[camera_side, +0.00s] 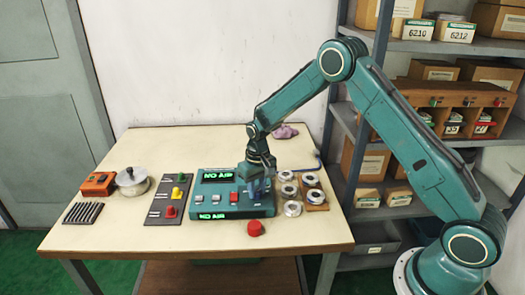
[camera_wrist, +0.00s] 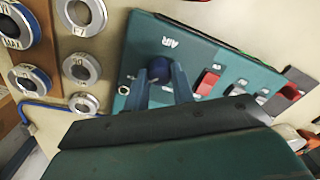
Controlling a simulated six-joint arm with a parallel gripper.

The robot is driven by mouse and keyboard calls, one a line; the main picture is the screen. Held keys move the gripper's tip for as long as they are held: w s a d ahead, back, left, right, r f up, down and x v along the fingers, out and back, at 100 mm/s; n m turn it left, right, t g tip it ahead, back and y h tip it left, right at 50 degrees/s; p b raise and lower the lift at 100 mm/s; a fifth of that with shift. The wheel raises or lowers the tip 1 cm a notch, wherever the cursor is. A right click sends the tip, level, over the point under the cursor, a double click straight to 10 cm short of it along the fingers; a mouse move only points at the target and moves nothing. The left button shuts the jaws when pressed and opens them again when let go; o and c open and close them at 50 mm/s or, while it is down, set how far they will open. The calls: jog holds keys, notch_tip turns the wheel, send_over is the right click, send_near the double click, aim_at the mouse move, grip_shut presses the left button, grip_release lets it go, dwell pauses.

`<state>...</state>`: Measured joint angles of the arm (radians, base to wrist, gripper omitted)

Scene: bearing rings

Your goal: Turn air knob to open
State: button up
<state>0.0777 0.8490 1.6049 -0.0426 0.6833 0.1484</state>
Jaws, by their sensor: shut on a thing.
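The teal control panel (camera_side: 205,210) stands on the table and carries displays, switches and the air knob. The dark blue air knob (camera_wrist: 161,65) sits beside the white AIR label in the wrist view. My gripper (camera_wrist: 162,78) is shut on the knob, with one finger on each side of it. In the side view my gripper (camera_side: 257,183) points down onto the right end of the panel. The knob is mostly hidden there by my fingers. I cannot read the knob's turn position.
Several metal bearing rings (camera_side: 292,208) lie right of the panel, close to my gripper. A red cap-like object (camera_side: 255,228) lies in front. A dark board with coloured knobs (camera_side: 168,199), a lidded pot (camera_side: 132,181) and an orange box (camera_side: 98,183) stand to the left.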

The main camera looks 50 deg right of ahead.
aim_at(258, 190)
dwell(0.4)
jog(key=o, duration=1)
jog(key=shift+d+r, duration=0.15)
jog(key=shift+r, duration=3.35)
jog(key=shift+d+r, duration=0.1)
jog(key=shift+r, duration=3.35)
jog(key=shift+s, duration=0.1)
